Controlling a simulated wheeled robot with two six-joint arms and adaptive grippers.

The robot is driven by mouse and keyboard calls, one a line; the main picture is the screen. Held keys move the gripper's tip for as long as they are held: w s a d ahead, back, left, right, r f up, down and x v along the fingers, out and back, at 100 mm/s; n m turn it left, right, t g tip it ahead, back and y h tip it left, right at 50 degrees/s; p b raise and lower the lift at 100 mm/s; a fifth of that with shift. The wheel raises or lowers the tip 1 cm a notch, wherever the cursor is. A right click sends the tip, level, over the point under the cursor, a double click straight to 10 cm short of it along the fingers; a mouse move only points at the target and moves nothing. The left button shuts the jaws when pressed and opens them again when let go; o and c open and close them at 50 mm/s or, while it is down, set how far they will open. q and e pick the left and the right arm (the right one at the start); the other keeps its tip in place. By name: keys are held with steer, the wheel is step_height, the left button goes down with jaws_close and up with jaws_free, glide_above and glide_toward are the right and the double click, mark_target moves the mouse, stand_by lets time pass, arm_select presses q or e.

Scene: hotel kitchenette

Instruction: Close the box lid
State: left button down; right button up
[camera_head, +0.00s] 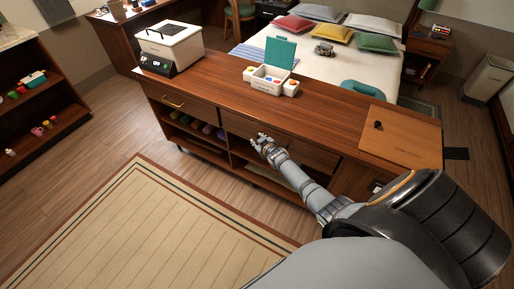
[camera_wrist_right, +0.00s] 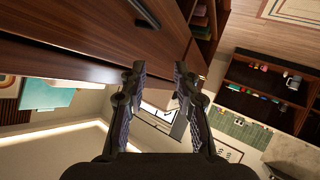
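The small white box (camera_head: 265,86) stands on the wooden counter with its teal lid (camera_head: 280,52) raised upright at the back. A teal panel (camera_wrist_right: 48,95) at the left of that view looks like the lid. My left gripper is in neither view.
The wooden counter (camera_head: 222,84) carries a white appliance (camera_head: 172,44) to the left of the box and a wooden board (camera_head: 400,136) with a small dark knob at the right. The counter top between box and board is clear. A bed (camera_head: 350,66) stands behind.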

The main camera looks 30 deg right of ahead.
steer(key=shift+s+a+f, duration=0.25)
steer(key=shift+f, duration=0.2)
steer(key=shift+s+a+f, duration=0.2)
steer(key=shift+f, duration=0.25)
steer(key=s+a+f+m+g, duration=0.1)
steer(key=s+a+f+g, duration=0.1)
steer(key=s+f, duration=0.7)
steer(key=s+a+f+g, duration=0.1)
steer(key=s+f+g, duration=0.2)
steer(key=s+f, duration=0.65)
steer(key=s+a+f+g, duration=0.2)
steer(key=s+f, duration=0.1)
steer(key=s, duration=0.8)
steer(key=s+a+f+g+y, duration=0.1)
steer(key=s+f, duration=0.3)
steer(key=s, duration=0.6)
steer(key=s+a+f+g, duration=0.2)
steer(key=s+a+f, duration=0.1)
steer(key=s, duration=0.8)
steer(key=shift+s+a+f+m+g+y, duration=0.3)
steer(key=shift+s+a+f+m+g, duration=0.05)
steer(key=shift+a+f+m+g, duration=0.1)
steer(key=shift+d, duration=0.1)
